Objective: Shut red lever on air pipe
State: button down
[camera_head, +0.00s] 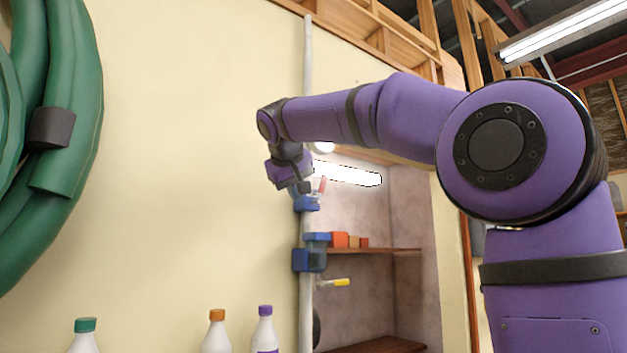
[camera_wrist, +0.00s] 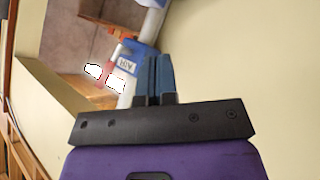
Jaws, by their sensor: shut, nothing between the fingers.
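The air pipe (camera_head: 307,230) is a pale vertical pipe on the wall in the head view. A blue fitting (camera_head: 309,204) sits on it, and the red lever (camera_head: 321,185) stands roughly upright just above and right of this fitting. In the wrist view a blue label reading AIR (camera_wrist: 131,58) is on the fitting, with the red lever (camera_wrist: 107,70) partly seen to its left beside glare. My gripper (camera_head: 299,190) is at the fitting's height, close to the lever. Its blue fingers (camera_wrist: 160,60) are together and empty, right of the label. Whether they touch anything cannot be told.
A lower blue clamp (camera_head: 309,259) and a yellow lever (camera_head: 335,283) are farther down the pipe. A recessed shelf (camera_head: 375,251) with small boxes lies to the right. A green hose coil (camera_head: 75,110) hangs at left. Capped bottles (camera_head: 216,335) stand below.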

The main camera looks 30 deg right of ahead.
aim_at(322, 189)
jog(key=a+r+n+t+h, duration=0.1)
jog(key=a+r+n+h, duration=0.2)
jog(key=r+n+h, duration=0.35)
jog(key=w+d+f+y, duration=0.1)
jog(key=w+d, duration=0.3)
jog(key=d, duration=0.7)
jog(key=shift+f, duration=0.45)
jog(key=shift+w+d+y, duration=0.1)
jog(key=shift+w+y, duration=0.05)
jog(key=shift+y, duration=0.1)
